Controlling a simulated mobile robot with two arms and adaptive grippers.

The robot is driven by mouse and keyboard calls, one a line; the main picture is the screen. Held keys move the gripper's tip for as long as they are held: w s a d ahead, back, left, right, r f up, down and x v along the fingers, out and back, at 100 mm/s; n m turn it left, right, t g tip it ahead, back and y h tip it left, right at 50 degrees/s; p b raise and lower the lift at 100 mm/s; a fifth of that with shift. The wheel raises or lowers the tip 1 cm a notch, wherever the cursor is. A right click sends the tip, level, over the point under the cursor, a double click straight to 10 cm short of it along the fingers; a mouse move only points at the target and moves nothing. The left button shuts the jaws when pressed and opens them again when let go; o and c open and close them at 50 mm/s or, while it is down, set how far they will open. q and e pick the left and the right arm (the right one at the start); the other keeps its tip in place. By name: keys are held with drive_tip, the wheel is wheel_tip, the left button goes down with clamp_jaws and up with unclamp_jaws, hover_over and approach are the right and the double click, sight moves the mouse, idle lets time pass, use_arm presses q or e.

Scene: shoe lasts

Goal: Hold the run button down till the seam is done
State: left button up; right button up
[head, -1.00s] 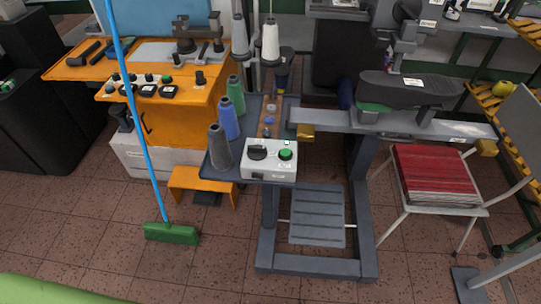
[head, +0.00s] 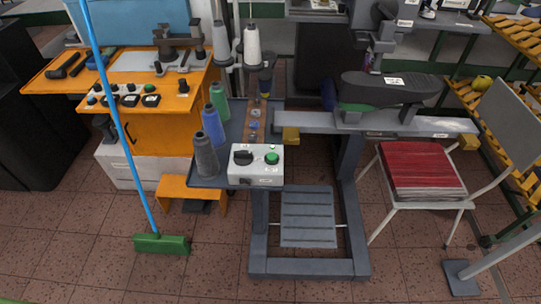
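A light grey control box (head: 256,166) sits at the front edge of the sewing machine's grey side table. On its top are a green button (head: 271,158) and, to the left, a black knob (head: 243,157). The machine (head: 390,88) carries a dark shoe-shaped piece on its long grey arm (head: 300,121). The seam itself is too small to make out. Neither of my grippers is in the head view.
Grey, blue and green thread cones (head: 212,125) stand left of the box. A blue-handled broom (head: 161,243) stands at the left front. A chair with red sheets (head: 420,168) is at the right. The tiled floor in front is mostly clear.

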use_arm(q)
clamp_jaws()
idle(1.3)
